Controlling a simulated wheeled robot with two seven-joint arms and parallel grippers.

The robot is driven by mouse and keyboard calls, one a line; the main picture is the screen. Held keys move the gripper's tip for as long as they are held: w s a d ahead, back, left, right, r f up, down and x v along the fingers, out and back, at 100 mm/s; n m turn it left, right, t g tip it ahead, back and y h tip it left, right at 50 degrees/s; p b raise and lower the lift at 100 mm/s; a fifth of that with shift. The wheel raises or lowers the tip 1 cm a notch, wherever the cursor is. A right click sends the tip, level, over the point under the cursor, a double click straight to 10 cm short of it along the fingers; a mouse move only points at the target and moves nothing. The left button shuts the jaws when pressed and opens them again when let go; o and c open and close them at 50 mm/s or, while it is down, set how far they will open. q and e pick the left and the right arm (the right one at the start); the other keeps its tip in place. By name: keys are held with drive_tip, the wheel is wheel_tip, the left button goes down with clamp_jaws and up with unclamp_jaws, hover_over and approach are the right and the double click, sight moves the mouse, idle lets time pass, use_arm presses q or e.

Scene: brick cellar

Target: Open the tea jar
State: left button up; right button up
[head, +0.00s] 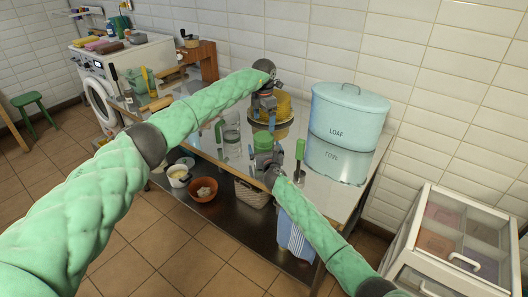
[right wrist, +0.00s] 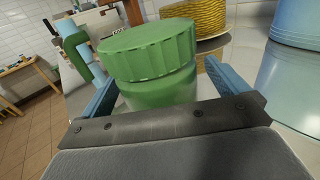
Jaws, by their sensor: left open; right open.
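The tea jar (head: 263,141) is green with a ribbed green lid, and stands on the metal counter near its front edge. In the right wrist view the lid (right wrist: 148,50) sits on the jar's body (right wrist: 160,90). My right gripper (head: 263,158) is open at the jar's near side; its two blue fingers show left and right of the body, below the lid. I cannot tell whether they touch it. My left gripper (head: 264,112) is open and points down above and behind the jar, with nothing seen in it.
A pale blue LOAF bin (head: 345,130) stands to the right. Bowls (head: 202,190) are on the lower shelf.

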drive_tip(key=shift+w+a, duration=0.15)
drive_tip(key=shift+w, duration=0.4)
